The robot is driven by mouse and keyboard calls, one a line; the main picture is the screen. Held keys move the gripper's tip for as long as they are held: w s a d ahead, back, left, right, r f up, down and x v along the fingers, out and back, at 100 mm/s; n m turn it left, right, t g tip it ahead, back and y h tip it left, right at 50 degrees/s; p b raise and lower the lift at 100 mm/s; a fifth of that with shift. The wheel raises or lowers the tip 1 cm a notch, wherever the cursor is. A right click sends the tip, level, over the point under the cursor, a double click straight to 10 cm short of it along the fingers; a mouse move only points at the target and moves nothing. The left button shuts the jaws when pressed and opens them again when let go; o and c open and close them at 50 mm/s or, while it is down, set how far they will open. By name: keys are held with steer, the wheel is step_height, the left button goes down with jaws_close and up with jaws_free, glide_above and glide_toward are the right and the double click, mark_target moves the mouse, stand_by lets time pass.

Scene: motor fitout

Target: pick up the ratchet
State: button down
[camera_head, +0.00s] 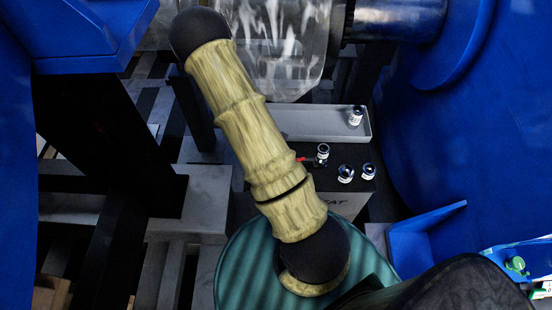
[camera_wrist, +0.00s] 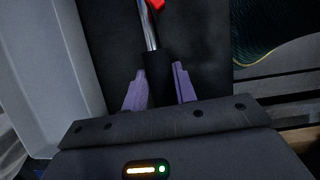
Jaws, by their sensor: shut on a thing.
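The ratchet (camera_wrist: 148,32) shows in the wrist view with a chrome shaft, a black handle and a red part at the top edge. My gripper (camera_wrist: 158,74) has its two purple fingers on either side of the black handle and is shut on it. The ratchet's far end runs out of the top of the wrist view. In the head view my gripper is hidden behind my arm. Only a small red piece (camera_head: 300,159), probably of the ratchet, shows beside the arm.
A dark-topped box (camera_head: 345,203) lies below my arm, with chrome sockets (camera_head: 346,173) standing on it. A grey tray (camera_head: 290,124) behind holds another socket (camera_head: 355,116). A blue bin (camera_head: 420,240) is at the right. Blue structures stand close on both sides.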

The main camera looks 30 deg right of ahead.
step_height(320, 180, up, 10)
steer(key=shift+f+p, duration=0.15)
steer(key=shift+p, duration=0.15)
stand_by(0.7)
